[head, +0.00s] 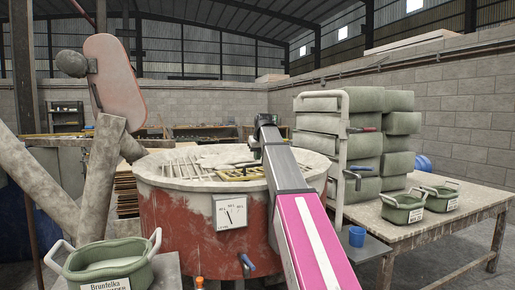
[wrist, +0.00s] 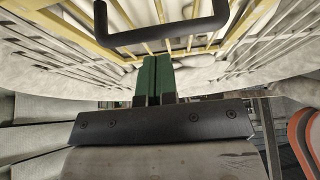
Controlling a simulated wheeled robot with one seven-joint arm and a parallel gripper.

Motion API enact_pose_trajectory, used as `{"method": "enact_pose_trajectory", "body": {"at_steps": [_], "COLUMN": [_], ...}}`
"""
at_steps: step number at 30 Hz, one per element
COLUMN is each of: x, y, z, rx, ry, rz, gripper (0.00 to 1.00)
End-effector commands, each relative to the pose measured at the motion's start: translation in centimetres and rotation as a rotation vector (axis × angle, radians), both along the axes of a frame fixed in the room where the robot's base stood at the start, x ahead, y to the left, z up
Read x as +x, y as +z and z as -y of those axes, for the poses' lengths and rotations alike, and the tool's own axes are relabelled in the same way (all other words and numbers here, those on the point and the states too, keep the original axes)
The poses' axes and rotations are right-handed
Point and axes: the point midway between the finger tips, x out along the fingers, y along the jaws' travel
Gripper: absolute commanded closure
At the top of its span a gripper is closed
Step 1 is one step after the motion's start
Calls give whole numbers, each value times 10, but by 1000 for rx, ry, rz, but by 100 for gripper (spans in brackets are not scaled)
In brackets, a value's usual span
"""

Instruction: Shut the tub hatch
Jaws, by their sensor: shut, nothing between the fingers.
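The tub (head: 170,208) is a large round red vessel with a dusty pale rim and a grate of bars over its top. The yellow-framed barred hatch (head: 240,174) shows at the tub top, partly hidden by my arm. In the wrist view the hatch's yellow bars (wrist: 103,38) spread above the fingers, with a black bar handle (wrist: 160,33) crossing in front. My gripper (wrist: 157,62) is shut and empty, its green fingers just below the handle in the picture, not around it. Whether they touch the bars, and the hatch's exact tilt, I cannot tell.
A dial plate (head: 230,211) and a blue-handled tap (head: 247,262) are on the tub's front. A trolley (head: 341,150) with stacked grey-green bundles (head: 352,125) stands right of my arm. A table (head: 470,220) holds green bins (head: 404,207). Another bin (head: 105,262) stands front left.

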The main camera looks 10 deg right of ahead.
Motion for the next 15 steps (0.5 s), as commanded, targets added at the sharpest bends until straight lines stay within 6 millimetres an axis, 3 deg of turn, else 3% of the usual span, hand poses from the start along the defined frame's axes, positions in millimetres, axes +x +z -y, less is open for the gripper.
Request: {"method": "enact_pose_trajectory", "body": {"at_steps": [6, 15], "x": [-4, -4], "y": [-12, -13], "z": [1, 1], "rx": [0, 0], "ry": [0, 0], "rz": [0, 0], "gripper": [100, 100]}}
